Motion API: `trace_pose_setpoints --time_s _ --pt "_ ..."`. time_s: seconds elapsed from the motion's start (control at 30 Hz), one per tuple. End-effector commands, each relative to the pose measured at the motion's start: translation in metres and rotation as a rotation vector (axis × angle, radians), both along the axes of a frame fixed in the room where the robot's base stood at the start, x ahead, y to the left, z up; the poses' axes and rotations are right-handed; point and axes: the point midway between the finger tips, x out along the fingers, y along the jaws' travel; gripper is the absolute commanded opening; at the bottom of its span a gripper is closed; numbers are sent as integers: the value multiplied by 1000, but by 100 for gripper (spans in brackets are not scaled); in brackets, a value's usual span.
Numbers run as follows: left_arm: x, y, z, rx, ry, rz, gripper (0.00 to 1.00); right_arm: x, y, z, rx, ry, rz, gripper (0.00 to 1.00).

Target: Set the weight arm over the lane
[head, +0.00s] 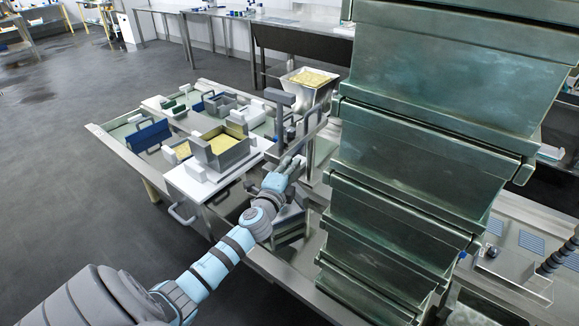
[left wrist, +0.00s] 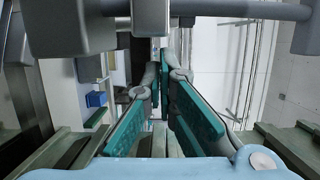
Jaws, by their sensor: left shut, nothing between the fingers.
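A grey post with a short block on top (head: 280,97) stands at the right end of the work table. A slanted grey bar (head: 314,132) beside it looks like the weight arm. My left gripper (head: 297,161) is at the lower end of this bar, shut and empty; whether it touches the bar cannot be told. In the left wrist view, the teal-padded fingers (left wrist: 164,85) converge, with a grey bar (left wrist: 245,10) and grey blocks across the top. The lane is not clearly identifiable. My right gripper is not in view.
A grey box of yellow curd (head: 222,147) sits on a white board (head: 185,183). A hopper of yellow curd (head: 309,83) stands behind the post. A tall green-grey stacked structure (head: 425,130) blocks the view on the right. Open floor lies at left.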

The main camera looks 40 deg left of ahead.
Motion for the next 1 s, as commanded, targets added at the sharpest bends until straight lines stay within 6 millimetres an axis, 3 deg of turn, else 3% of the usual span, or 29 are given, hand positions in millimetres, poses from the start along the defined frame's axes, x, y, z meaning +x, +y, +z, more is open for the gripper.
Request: trace_pose_setpoints --time_s 0.37,0.7,1.0 --pt "-1 4 0 0 1 0 0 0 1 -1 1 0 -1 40" --pt "-8 34 -1 1 3 6 0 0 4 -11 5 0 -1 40" --pt "-10 35 1 4 3 14 0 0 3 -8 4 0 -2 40"
